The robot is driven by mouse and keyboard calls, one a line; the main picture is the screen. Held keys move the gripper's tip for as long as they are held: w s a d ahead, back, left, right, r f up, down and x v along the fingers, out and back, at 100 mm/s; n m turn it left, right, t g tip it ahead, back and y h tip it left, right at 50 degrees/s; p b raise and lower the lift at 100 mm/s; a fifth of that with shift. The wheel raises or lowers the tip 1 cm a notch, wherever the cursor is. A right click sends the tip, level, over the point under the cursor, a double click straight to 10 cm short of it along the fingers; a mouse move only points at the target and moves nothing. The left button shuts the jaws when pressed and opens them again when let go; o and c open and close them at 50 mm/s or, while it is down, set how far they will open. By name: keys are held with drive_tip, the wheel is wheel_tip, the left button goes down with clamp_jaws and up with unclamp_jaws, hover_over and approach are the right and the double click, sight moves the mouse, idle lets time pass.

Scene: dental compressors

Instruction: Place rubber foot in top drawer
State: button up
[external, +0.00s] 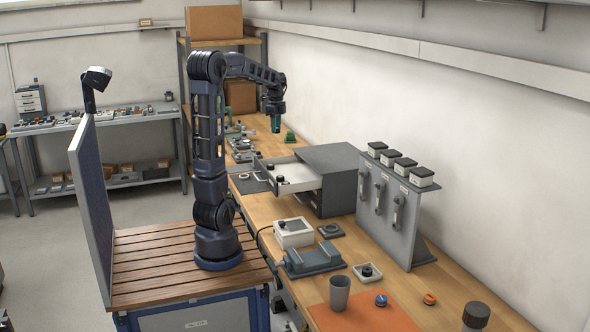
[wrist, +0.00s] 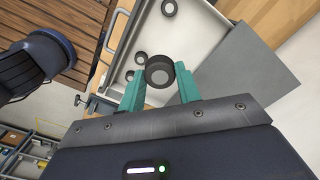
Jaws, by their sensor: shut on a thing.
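In the wrist view my gripper (wrist: 160,84) is shut on a black round rubber foot (wrist: 160,72) with a grey centre. The foot is too small to make out in the external view. The top drawer (external: 300,181) of a grey cabinet (external: 337,160) is pulled out, with a pale inside. In the wrist view the drawer (wrist: 190,32) lies below the held foot. Several similar dark round pieces (wrist: 168,8) lie in it.
The cabinet's grey top (wrist: 250,65) is right of the drawer in the wrist view. A grey stand (external: 391,210) with handles and black-topped blocks is right of the cabinet. A white box (external: 294,233) and a blue-grey vise (external: 314,260) stand in front. Small parts lie behind the drawer.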

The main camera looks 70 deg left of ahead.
sight(275, 175)
drive_tip(key=shift+s+d+f, duration=0.1)
drive_tip(key=shift+s+d, duration=0.5)
drive_tip(key=shift+d, duration=0.05)
wheel_tip(275, 175, down, 20)
drive_tip(key=shift+r, duration=0.1)
drive_tip(key=shift+f, duration=0.2)
drive_tip(key=o, duration=0.9)
drive_tip(key=shift+o, duration=0.2)
wheel_tip(275, 175, up, 12)
drive_tip(key=shift+r, duration=0.15)
